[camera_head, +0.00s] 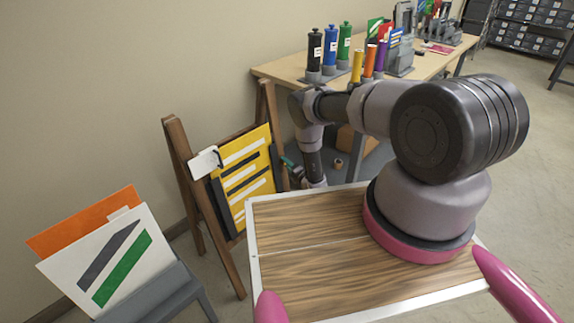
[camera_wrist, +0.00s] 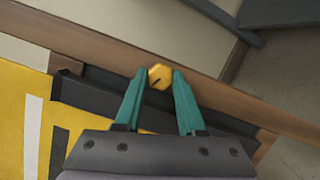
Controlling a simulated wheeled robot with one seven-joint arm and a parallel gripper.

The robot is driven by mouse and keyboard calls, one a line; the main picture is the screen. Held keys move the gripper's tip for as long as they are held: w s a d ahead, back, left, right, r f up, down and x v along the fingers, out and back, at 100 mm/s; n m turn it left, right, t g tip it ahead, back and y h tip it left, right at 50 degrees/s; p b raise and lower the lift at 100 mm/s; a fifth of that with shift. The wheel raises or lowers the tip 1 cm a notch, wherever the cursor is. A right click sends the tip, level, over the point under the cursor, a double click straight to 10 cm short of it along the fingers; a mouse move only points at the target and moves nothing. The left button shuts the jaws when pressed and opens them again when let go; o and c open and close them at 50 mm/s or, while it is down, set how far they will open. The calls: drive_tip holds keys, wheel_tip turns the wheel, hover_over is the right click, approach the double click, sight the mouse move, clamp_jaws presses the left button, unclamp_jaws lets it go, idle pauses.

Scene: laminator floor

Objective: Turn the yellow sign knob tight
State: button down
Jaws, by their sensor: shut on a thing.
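The yellow knob (camera_wrist: 159,77) shows in the wrist view between the tips of my gripper (camera_wrist: 157,84). It is a faceted knob with a short dark line on its face. The green fingers are shut on it. It sits at the dark clamp bar (camera_wrist: 100,92) along the edge of the yellow sign (camera_wrist: 22,110). In the head view the yellow sign (camera_head: 245,175) stands on a wooden easel (camera_head: 180,150). My gripper (camera_head: 289,162) reaches the sign's right edge there, and the knob cannot be made out in that view.
A white tag (camera_head: 205,162) hangs at the sign's upper left corner. A grey stand with white and orange boards (camera_head: 110,255) is at the lower left. A workbench (camera_head: 290,68) with black, blue and green bottles stands behind my arm. Open floor lies at the right.

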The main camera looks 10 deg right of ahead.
drive_tip(key=m+g, duration=0.1)
drive_tip(key=m, duration=0.2)
drive_tip(key=m+g, duration=0.1)
drive_tip(key=m, duration=0.3)
drive_tip(key=m+g, duration=0.1)
drive_tip(key=m, duration=0.3)
drive_tip(key=shift+w+d+r, duration=0.1)
drive_tip(key=shift+d+r, duration=0.05)
drive_tip(key=shift+r, duration=0.1)
idle(0.4)
drive_tip(key=c, duration=0.5)
unclamp_jaws()
drive_tip(key=v, duration=1)
drive_tip(key=shift+s+d+r, duration=0.25)
